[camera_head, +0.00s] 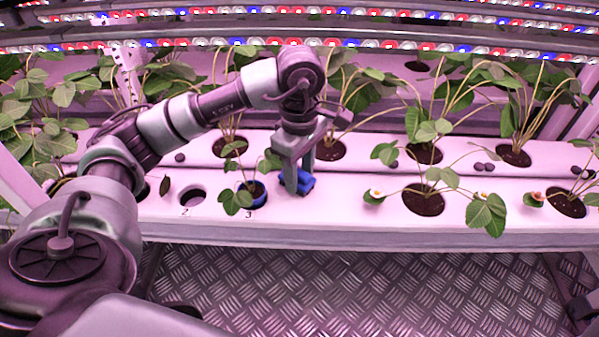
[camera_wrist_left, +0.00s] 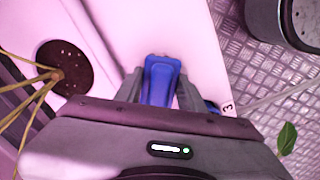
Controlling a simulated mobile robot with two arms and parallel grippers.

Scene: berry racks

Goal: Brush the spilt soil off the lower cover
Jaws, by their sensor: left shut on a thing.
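My left gripper (camera_head: 292,188) points down over the lower cover (camera_head: 335,207), the long pale front cover with numbered holes. It is shut on a blue tool (camera_head: 306,183), probably the brush, just right of the hole marked 3. The tool's lower end is at or close above the cover; contact cannot be told. No bristles show. I cannot make out loose spilt soil clearly; the gripper and tool may hide some.
A blue-rimmed pot with a seedling (camera_head: 251,197) stands in hole 3, left of my gripper. Hole 2 (camera_head: 192,196) is empty. A potted strawberry plant (camera_head: 424,200) stands to the right. More plants stand behind. Metal flooring (camera_head: 370,290) lies in front; light bars run above.

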